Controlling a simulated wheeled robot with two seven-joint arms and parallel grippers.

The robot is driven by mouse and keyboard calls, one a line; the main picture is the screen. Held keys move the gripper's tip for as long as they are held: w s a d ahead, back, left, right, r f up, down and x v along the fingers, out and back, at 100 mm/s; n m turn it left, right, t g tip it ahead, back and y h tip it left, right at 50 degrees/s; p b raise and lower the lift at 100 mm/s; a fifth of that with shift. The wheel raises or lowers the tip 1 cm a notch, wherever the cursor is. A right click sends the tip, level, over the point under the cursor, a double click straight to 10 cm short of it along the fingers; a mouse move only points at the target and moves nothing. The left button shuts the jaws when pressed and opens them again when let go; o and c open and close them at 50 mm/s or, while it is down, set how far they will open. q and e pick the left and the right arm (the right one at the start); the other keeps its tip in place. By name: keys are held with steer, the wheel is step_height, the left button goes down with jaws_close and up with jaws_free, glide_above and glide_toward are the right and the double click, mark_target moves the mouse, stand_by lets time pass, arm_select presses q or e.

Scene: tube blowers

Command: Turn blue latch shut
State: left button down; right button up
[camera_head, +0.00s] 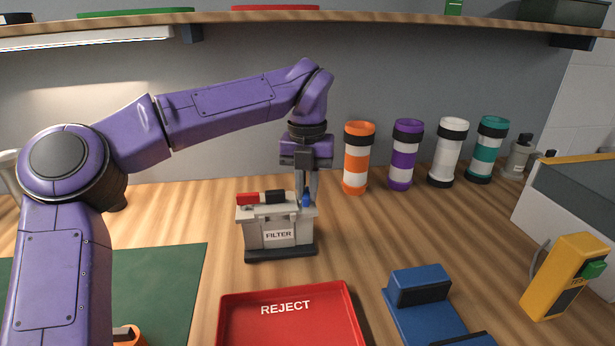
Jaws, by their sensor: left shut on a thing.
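The filter box (252,236) is a pale grey block with a "FILTER" label on a dark base, standing on the wooden bench at the middle. The blue latch (306,198) is at the right end of its top. A red and black part (248,199) lies along the top, left of the latch. My left gripper (307,190) points down from above, its fingers shut on the blue latch. The fingers hide part of the latch, so its exact angle is hard to tell. My right gripper is not in view.
A red REJECT tray (235,308) lies in front of the box, with a blue fixture (418,298) to its right. Several banded tubes (358,158) stand behind to the right. A yellow device (567,275) is at far right. A shelf (400,21) crosses above.

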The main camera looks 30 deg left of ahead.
arm_select(q)
steer(key=m+p, duration=0.7)
steer(key=p, duration=0.2)
steer(key=a+m+p, duration=0.1)
steer(key=m+p, duration=0.3)
steer(key=shift+r+m+p, duration=0.3)
steer(key=shift+p, duration=0.1)
steer(key=shift+w+a+f+m+p, duration=0.1)
steer(key=shift+m+p, duration=1)
steer(key=shift+p, duration=0.15)
steer(key=shift+f+m+p, duration=0.15)
steer(key=shift+m+p, duration=0.15)
steer(key=c, duration=1.1)
jaws_free()
